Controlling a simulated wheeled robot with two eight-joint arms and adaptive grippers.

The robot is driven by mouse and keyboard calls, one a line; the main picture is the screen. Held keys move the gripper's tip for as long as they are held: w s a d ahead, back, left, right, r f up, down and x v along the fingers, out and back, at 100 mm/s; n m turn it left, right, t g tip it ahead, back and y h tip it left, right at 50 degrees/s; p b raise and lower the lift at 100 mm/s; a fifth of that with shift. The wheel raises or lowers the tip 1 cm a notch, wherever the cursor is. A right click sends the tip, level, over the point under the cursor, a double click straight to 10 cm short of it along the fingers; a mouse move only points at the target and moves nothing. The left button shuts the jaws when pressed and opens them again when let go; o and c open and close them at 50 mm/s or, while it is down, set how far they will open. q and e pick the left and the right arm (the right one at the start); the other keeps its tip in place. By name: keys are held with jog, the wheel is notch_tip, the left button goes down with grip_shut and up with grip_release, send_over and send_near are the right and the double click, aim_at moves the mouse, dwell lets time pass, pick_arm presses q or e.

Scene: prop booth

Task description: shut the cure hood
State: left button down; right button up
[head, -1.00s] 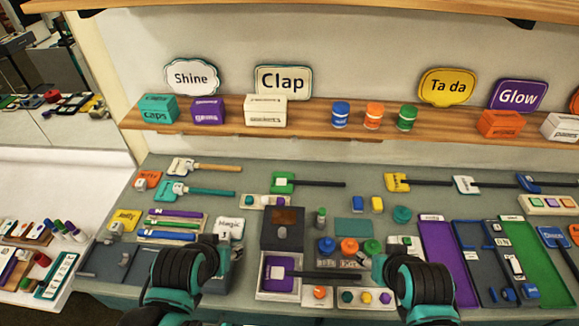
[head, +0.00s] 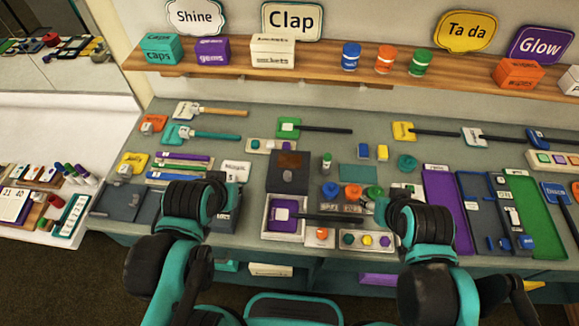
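The cure hood appears to be the dark box at the middle of the bench. Its dark lid (head: 288,172) with a brown window stands raised behind a pale-rimmed base (head: 270,234). In the base lies a purple sign-like piece (head: 283,213) with a white label, and its dark handle sticks out to the right past the rim. My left arm shows left of the base and my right arm right of it. I cannot make out the fingers of either gripper; both are hidden or out of view.
Small coloured pots (head: 352,192) stand right of the lid, and a tray of coloured knobs (head: 367,240) lies right of the base. A purple tray (head: 447,215) is further right. A wooden shelf (head: 320,68) with boxes runs behind.

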pick_arm(q)
jog(key=w+d+r+m+g+p, duration=0.1)
jog(key=w+d+r+g, duration=0.15)
jog(key=w+d, duration=0.5)
send_over(290, 169)
notch_tip(290, 169, down, 3)
jog(key=shift+m+g+h, duration=0.3)
jog(key=shift+m+g, duration=0.05)
jog(key=shift+m, duration=0.05)
jog(key=b+x, duration=0.1)
jog(key=x, duration=0.3)
jog(key=b+x, duration=0.1)
jog(key=x, duration=0.4)
jog(key=shift+s+f+b, duration=0.15)
jog(key=shift+s+b, duration=0.05)
jog(key=shift+b, duration=0.1)
jog(key=shift+s+a+f, duration=0.1)
jog(key=shift+s+f, duration=0.1)
jog(key=shift+s, duration=0.15)
jog(key=s, duration=0.3)
jog(key=shift+a+r, duration=0.2)
jog(key=shift+a, duration=0.05)
jog(key=shift+s, duration=0.1)
jog(key=s+p, duration=0.2)
jog(key=s, duration=1.2)
jog(key=shift+s+f+p, duration=0.15)
jog(key=shift+p, duration=0.15)
